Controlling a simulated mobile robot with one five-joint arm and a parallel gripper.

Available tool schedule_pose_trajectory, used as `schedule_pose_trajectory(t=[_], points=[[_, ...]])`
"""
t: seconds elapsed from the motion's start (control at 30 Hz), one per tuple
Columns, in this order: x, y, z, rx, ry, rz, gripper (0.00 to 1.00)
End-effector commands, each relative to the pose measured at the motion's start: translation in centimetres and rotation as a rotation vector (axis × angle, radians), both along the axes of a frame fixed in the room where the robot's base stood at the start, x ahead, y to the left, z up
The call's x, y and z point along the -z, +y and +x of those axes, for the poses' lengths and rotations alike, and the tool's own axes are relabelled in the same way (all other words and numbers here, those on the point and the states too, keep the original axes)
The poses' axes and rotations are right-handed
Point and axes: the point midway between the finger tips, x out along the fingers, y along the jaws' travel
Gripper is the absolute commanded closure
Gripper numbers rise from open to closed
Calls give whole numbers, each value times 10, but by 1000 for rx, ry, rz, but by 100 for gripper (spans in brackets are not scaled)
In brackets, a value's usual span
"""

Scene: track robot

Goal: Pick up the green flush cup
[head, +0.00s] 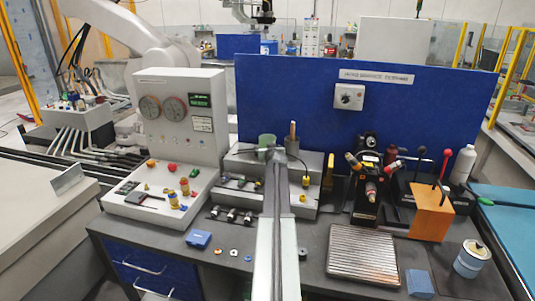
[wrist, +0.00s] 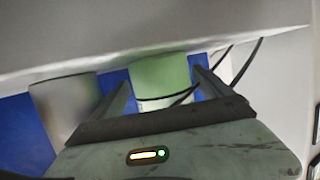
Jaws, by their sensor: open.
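The green cup (head: 267,140) stands on the upper step of a grey stepped stand, in front of the blue back panel. It also shows in the wrist view (wrist: 162,72), with a pale band at one end. My gripper (head: 274,153) is at the cup, and my arm reaches up to it from the bottom of the head view. In the wrist view my gripper (wrist: 165,88) is open, with one finger on each side of the cup in the picture. I cannot tell whether either finger touches it. Part of the cup is hidden behind my gripper.
A grey cylinder (wrist: 62,108) is left of the fingers in the wrist view. In the head view, a brown-topped item (head: 292,140) stands close right of the cup. The grey control console (head: 180,120) is at left. A ribbed metal plate (head: 362,256) lies at front right.

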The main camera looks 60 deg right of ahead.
Motion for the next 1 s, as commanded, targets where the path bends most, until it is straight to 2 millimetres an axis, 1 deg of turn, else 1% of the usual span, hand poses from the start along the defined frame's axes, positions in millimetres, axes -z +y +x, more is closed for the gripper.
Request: schedule_pose_trajectory(t=[0.13, 0.17, 0.2, 0.27, 0.3, 0.37, 0.4, 0.6, 0.73, 0.87, 1.0], points=[[-1, 1, -1, 0, 0, 0, 11], [-1, 1, -1, 0, 0, 0, 16], [-1, 1, -1, 0, 0, 0, 27], [-1, 1, -1, 0, 0, 0, 44], [-1, 1, -1, 0, 0, 0, 55], [-1, 1, -1, 0, 0, 0, 72], [-1, 1, -1, 0, 0, 0, 77], [-1, 0, -1, 1, 0, 0, 77], [-10, 0, -1, 1, 0, 0, 77], [-30, 0, -2, 1, 0, 0, 77], [-60, 0, -2, 1, -1, 0, 77]])
